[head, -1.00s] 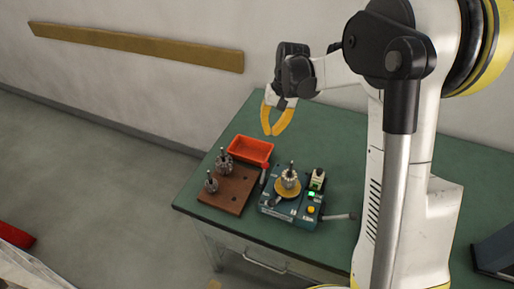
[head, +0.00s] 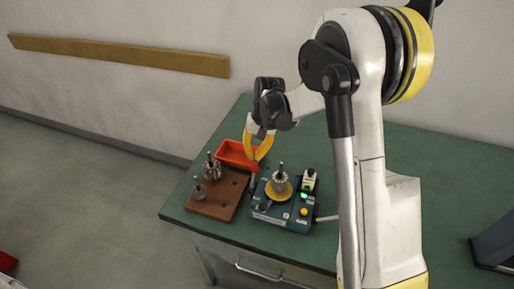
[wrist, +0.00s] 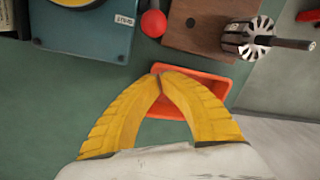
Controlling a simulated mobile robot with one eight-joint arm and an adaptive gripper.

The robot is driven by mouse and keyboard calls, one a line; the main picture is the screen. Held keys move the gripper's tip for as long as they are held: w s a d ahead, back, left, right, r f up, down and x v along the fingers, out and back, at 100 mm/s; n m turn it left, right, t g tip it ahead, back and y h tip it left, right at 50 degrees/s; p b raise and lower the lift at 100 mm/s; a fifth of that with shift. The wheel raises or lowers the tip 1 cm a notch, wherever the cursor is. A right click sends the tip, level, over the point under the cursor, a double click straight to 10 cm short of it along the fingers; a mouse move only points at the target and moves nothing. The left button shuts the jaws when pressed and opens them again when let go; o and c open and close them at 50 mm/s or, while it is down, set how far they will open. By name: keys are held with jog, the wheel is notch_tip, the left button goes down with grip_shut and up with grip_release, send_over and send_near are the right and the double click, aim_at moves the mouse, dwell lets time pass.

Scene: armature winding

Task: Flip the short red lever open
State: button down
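The short red lever (head: 254,167) stands at the left side of the teal winding machine (head: 280,213), a red ball on a thin dark stem. In the wrist view its red ball (wrist: 154,23) lies just beyond my fingertips, between the machine (wrist: 85,38) and the wooden block. My gripper (head: 253,157) points down above the lever and red bin. In the wrist view the yellow fingertips (wrist: 160,78) meet, with nothing visible between them. The fingers appear apart from the lever; the head view does not show the gap clearly.
A red bin (head: 231,160) lies behind the wooden block (head: 222,208), which carries two armatures. Another armature (head: 281,183) stands on the machine's yellow disc. A small light-coloured unit (head: 308,181) stands behind it. The green table is clear behind the machine.

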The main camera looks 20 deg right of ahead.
jog(key=shift+s+a+r+b, duration=0.1)
jog(key=shift+s+r+b, duration=0.1)
jog(key=shift+s, duration=0.4)
jog(key=shift+s+a+r+b, duration=0.1)
jog(key=shift+s+r, duration=0.15)
jog(key=shift+s, duration=0.4)
jog(key=shift+s+a+r+b, duration=0.1)
jog(key=shift+s+r, duration=0.1)
jog(key=shift+s, duration=0.4)
jog(key=shift+s+r, duration=0.1)
jog(key=shift+r, duration=0.05)
jog(key=shift+s+r+t, duration=0.15)
jog(key=shift+t, duration=0.15)
jog(key=shift+s+a+r+t+h+p, duration=0.3)
jog(key=shift+t+h+p, duration=0.1)
jog(key=shift+h, duration=0.2)
notch_tip(320, 180, up, 2)
jog(key=t+h, duration=0.2)
jog(key=t, duration=0.2)
send_over(253, 180)
jog(key=a, duration=0.2)
jog(key=shift+s+a+f, duration=0.1)
jog(key=shift+s+a, duration=0.2)
jog(key=shift+s, duration=0.45)
jog(key=shift+s+a+f, duration=0.1)
jog(key=shift+s+a, duration=0.2)
jog(key=shift+s, duration=0.4)
